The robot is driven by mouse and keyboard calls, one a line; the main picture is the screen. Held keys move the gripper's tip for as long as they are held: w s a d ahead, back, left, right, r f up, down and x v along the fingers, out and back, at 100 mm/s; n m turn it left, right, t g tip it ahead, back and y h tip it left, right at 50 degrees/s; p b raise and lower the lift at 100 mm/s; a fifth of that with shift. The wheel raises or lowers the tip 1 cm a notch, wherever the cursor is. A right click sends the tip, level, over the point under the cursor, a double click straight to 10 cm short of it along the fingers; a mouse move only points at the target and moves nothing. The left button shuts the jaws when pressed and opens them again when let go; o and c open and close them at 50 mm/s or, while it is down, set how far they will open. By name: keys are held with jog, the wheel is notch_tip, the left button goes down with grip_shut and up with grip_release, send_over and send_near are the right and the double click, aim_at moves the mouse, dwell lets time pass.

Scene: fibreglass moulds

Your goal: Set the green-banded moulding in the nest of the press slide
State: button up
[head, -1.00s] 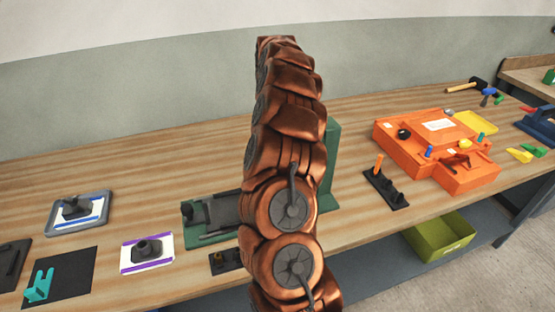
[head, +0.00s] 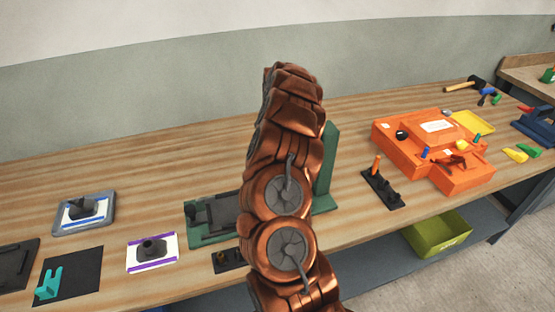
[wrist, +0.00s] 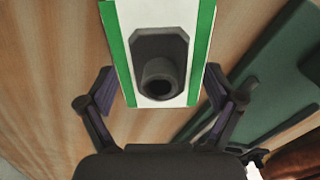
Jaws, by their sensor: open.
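The green-banded moulding (wrist: 201,40) is a white plate with a green strip down each long side and a dark hollow boss in its middle. It shows in the wrist view, over the wood bench; my arm hides it in the head view. My gripper (wrist: 160,88) is open, with one finger on each side of the plate's near end and gaps on both sides. The press (head: 328,165) is green, and its dark slide (head: 222,212) lies left of my arm. My arm covers part of the press. A green surface (wrist: 285,75) is right of the moulding in the wrist view.
A purple-banded moulding (head: 152,252) and a blue-banded moulding in a grey tray (head: 55,222) lie at left. A black plate with a teal part (head: 48,285) is near the front edge. An orange fixture (head: 400,145) and a black peg stand (head: 383,190) are at right.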

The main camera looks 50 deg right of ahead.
jog(key=shift+f, duration=0.15)
jog(key=shift+c, duration=0.2)
jog(key=c, duration=1.6)
jog(key=shift+r+b, duration=2.55)
jog(key=shift+r, duration=6.5)
jog(key=shift+r, duration=0.15)
